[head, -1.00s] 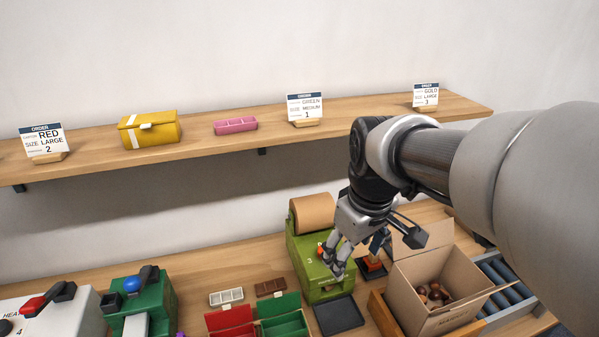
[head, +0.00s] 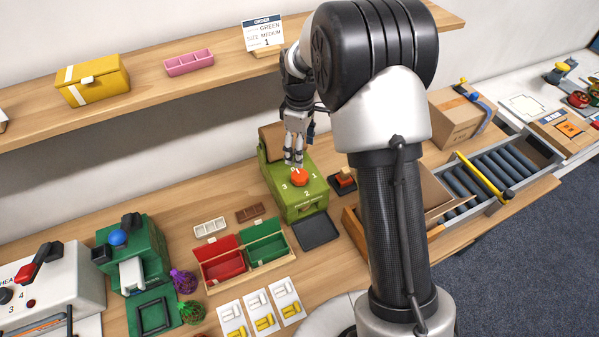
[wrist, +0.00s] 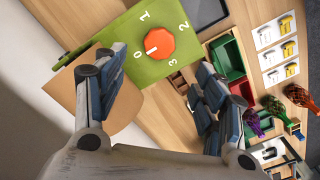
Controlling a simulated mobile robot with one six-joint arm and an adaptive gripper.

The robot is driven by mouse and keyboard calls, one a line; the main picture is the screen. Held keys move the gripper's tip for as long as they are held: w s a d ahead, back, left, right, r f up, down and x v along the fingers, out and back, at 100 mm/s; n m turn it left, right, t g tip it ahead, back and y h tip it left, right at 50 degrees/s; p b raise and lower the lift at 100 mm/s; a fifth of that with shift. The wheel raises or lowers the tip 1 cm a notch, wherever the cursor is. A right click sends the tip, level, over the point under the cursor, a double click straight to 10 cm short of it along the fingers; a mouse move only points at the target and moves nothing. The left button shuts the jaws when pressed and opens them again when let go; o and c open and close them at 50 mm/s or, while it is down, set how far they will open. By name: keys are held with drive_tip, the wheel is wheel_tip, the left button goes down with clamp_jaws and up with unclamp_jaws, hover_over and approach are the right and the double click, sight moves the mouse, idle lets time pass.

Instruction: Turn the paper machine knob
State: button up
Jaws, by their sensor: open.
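The paper machine (head: 297,198) is a green box on the table with a brown paper roll (head: 272,139) at its back. Its orange-red knob (head: 299,177) is on the top face, with the numbers 0 to 3 around it. In the wrist view the knob (wrist: 160,44) shows a white line pointing toward the 0. My gripper (head: 293,160) is just above and behind the knob, fingers pointing down. In the wrist view its two fingers (wrist: 160,95) are spread apart with nothing between them, and the knob lies beyond them, apparently untouched.
A black tray (head: 317,232) lies in front of the machine. Red and green open boxes (head: 267,247) stand left of it. A small stamp-like block (head: 342,181) is to the right. The shelf (head: 200,84) with a yellow box (head: 93,81) runs above and behind.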

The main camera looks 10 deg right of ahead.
sight(300, 175)
wheel_tip(300, 175, down, 12)
drive_tip(key=shift+r+b, duration=0.15)
drive_tip(key=shift+b, duration=0.65)
drive_tip(key=c, duration=1.1)
drive_tip(key=shift+o, duration=0.2)
